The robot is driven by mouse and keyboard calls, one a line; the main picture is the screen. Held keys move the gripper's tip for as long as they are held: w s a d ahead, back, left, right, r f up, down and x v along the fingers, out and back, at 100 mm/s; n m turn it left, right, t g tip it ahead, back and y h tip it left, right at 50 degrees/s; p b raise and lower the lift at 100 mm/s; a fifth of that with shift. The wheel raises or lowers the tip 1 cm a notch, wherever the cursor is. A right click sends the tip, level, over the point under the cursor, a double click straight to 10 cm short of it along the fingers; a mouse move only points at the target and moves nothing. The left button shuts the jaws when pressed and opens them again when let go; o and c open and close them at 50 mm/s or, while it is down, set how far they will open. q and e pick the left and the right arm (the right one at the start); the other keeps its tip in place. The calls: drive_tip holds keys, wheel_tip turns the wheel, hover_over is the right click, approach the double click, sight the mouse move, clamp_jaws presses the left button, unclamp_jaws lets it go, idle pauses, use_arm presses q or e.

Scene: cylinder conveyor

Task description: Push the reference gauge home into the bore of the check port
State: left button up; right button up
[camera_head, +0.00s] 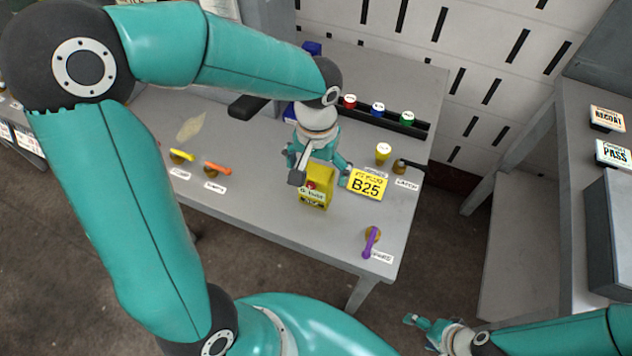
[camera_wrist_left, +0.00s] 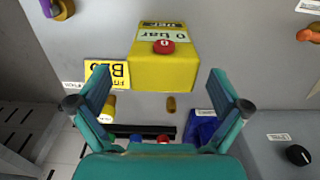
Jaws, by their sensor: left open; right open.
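A yellow block (camera_head: 315,200) with a "0 bar" label and a red part marked 0 is on the grey table; it also shows in the left wrist view (camera_wrist_left: 163,70). I take it for the gauge or port of the task, but cannot tell which. My left gripper (camera_head: 320,178) is open at the block, one finger to each side. In the left wrist view both fingers stand apart from its sides, with gaps. A small brass piece (camera_wrist_left: 171,103) shows beyond the block. No bore is clearly visible. My right gripper (camera_head: 420,332) is open and empty, low over the floor.
A yellow B25 plate (camera_head: 366,185) and a yellow cylinder (camera_head: 383,153) are right of the block. A black rack (camera_head: 420,128) holds red, blue and green cylinders. A purple lever (camera_head: 371,243) is near the front; orange (camera_head: 217,168) and yellow (camera_head: 182,155) levers are left.

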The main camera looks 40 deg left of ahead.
use_arm(q)
drive_tip(key=shift+a+f, duration=0.15)
drive_tip(key=shift+f, duration=1.8)
drive_tip(key=shift+w, duration=0.1)
drive_tip(key=c, duration=1.5)
